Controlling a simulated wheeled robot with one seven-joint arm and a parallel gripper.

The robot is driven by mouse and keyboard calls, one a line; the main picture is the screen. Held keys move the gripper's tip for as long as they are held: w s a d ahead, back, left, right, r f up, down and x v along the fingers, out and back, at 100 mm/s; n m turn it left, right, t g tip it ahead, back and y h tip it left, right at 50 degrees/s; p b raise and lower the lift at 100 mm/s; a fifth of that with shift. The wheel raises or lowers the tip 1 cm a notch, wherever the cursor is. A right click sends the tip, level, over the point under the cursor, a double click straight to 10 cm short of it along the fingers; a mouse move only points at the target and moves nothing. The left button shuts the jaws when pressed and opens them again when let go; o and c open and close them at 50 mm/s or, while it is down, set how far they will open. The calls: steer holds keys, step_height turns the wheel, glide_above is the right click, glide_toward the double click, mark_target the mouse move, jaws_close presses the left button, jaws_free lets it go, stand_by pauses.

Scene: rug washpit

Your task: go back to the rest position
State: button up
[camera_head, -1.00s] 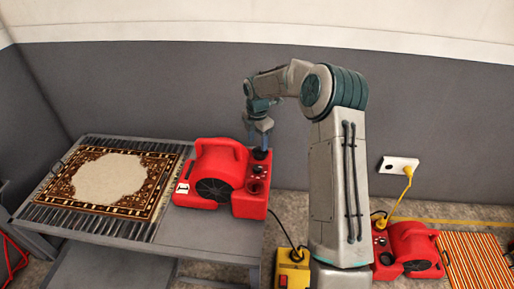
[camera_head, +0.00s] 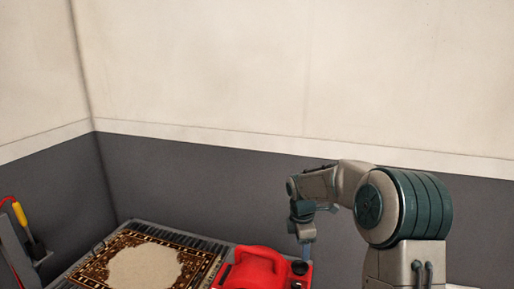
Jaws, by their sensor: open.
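My gripper (camera_head: 306,252) shows at the end of my arm, pointing down just above the right end of a red blower (camera_head: 258,268). It is open; its fingers are small in view, and I cannot tell whether they touch the blower's dark knob (camera_head: 299,267). My arm is bent, with its big teal joint at the right. The blower stands on a grey table, its lower part cut off by the picture's bottom edge.
A brown patterned rug (camera_head: 146,263) with a cream centre lies on the slatted table left of the blower. A yellow-handled tool (camera_head: 20,213) stands at the far left. Grey and cream walls (camera_head: 210,165) close off the back. The floor is out of view.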

steer(key=s+r+m+p, duration=0.2)
steer(key=s+r+m, duration=0.3)
steer(key=s, duration=0.4)
steer(key=s+r+m+t+p, duration=0.1)
steer(key=s+r+m+p, duration=0.2)
steer(key=s+r+m, duration=0.3)
steer(key=s+d+r+m+t+p, duration=0.1)
steer(key=s+r+m+p, duration=0.2)
steer(key=s, duration=1.1)
step_height(320, 180, up, 3)
steer(key=m, duration=0.4)
steer(key=shift+y, duration=0.3)
steer(key=shift+s+a+m, duration=0.1)
steer(key=shift+s+m, duration=0.5)
steer(key=shift+c, duration=0.2)
